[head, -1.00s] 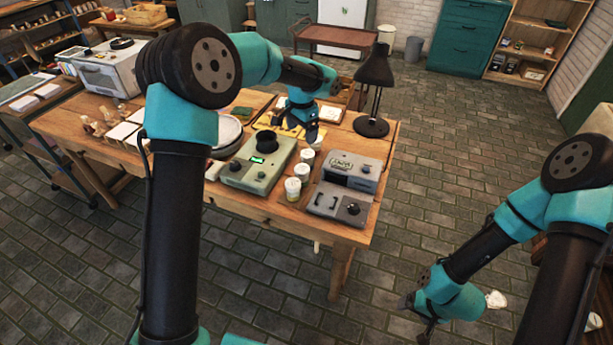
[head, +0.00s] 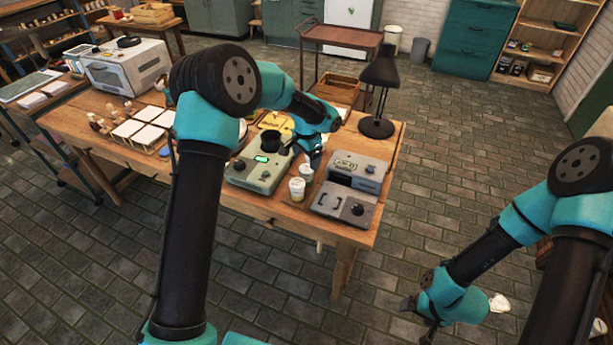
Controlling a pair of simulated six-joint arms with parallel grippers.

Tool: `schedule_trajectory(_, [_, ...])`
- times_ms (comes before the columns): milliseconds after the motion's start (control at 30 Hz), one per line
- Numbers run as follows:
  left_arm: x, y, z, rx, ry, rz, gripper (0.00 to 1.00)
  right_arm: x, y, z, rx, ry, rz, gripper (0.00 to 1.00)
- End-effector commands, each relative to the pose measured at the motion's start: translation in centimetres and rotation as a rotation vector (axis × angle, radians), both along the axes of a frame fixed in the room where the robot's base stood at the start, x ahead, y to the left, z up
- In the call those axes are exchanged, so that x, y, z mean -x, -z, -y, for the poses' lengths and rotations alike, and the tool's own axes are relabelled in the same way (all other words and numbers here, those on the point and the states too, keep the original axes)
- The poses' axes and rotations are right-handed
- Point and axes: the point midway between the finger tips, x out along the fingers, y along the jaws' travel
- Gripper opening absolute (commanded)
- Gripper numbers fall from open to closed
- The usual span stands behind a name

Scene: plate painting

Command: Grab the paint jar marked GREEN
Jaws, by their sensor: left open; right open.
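White paint jars stand in a short row on the wooden table. The front jar (head: 297,190) and the one behind it (head: 306,173) show plainly; any further back are hidden by my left gripper. I cannot read the labels, so I cannot tell which is GREEN. My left gripper (head: 315,161) is open, pointing down just behind the visible jars; I cannot tell whether it touches one. My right gripper (head: 422,314) is open and empty, low over the floor at the right, away from the table.
A green device (head: 255,177) with a black knob stands left of the jars, and grey boxes (head: 343,205) stand right of them. A black lamp (head: 380,88) is behind. White tiles (head: 148,134) lie at the left. The table's front edge is close to the jars.

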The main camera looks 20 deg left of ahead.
Motion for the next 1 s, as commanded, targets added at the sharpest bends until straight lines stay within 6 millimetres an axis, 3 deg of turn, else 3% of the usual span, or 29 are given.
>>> schedule_trajectory(133, [0.0,1.5,0.0,-0.001,0.001,-0.001,0.86,0.0,0.0,0.0,0.000,0.000,0.000,0.82])
schedule_trajectory(567, [0.0,2.1,0.0,0.000,0.001,0.000,0.86,0.0,0.0,0.0,0.000,0.000,0.000,0.82])
schedule_trajectory(1000, [-0.1,6.8,-0.2,0.001,0.001,0.001,0.86,0.0,0.0,0.0,0.000,0.000,0.000,0.82])
